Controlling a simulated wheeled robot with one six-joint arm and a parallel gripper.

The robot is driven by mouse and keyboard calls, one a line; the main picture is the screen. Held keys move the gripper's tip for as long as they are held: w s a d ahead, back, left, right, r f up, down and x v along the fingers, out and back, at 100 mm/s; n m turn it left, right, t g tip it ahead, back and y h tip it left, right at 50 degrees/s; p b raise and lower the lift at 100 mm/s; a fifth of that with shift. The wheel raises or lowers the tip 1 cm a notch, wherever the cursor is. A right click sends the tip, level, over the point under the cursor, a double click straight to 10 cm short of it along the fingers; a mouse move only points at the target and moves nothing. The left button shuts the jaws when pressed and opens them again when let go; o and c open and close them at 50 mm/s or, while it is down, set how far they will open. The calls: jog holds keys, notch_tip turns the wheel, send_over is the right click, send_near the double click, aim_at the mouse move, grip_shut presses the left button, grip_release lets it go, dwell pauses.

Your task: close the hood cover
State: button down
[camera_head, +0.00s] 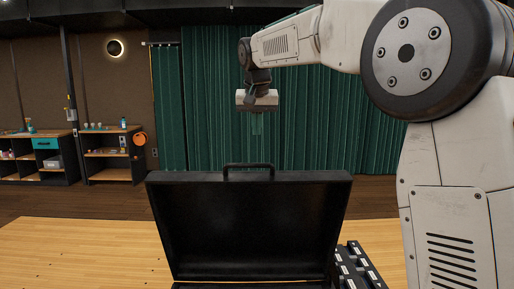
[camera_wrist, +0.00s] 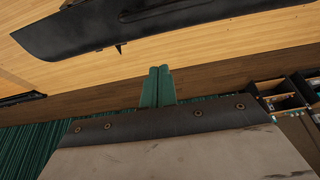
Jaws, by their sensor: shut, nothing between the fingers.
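The hood cover (camera_head: 250,225) is a black lid with a carry handle (camera_head: 249,172) on its top edge. It stands open and nearly upright on the wooden table in the head view, its hollow inside facing me. My gripper (camera_head: 257,127) hangs above and beyond the lid's top edge, apart from it. Its two green fingers (camera_wrist: 157,88) are together and empty in the wrist view. A long black shape (camera_wrist: 130,28) across the top of the wrist view looks like the same case. The lower part of the case is mostly cut off by the head view's bottom edge.
The wooden table (camera_head: 75,250) is clear to the left of the case. A black rack (camera_head: 358,266) with pale marks lies right of it. Green curtains (camera_head: 330,125) and shelves (camera_head: 112,157) stand far behind. My arm fills the right side.

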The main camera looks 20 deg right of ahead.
send_over(257, 170)
jog(key=w, duration=0.2)
jog(key=f, duration=0.9)
jog(key=shift+w+d, duration=0.15)
jog(key=shift+d, duration=0.25)
jog(key=s, duration=0.1)
jog(key=s+a, duration=0.1)
jog(key=shift+s+r, duration=0.15)
jog(key=shift+s, duration=0.2)
jog(key=shift+s+a+f, duration=0.15)
jog(key=shift+s+f, duration=0.05)
jog(key=shift+s, duration=0.4)
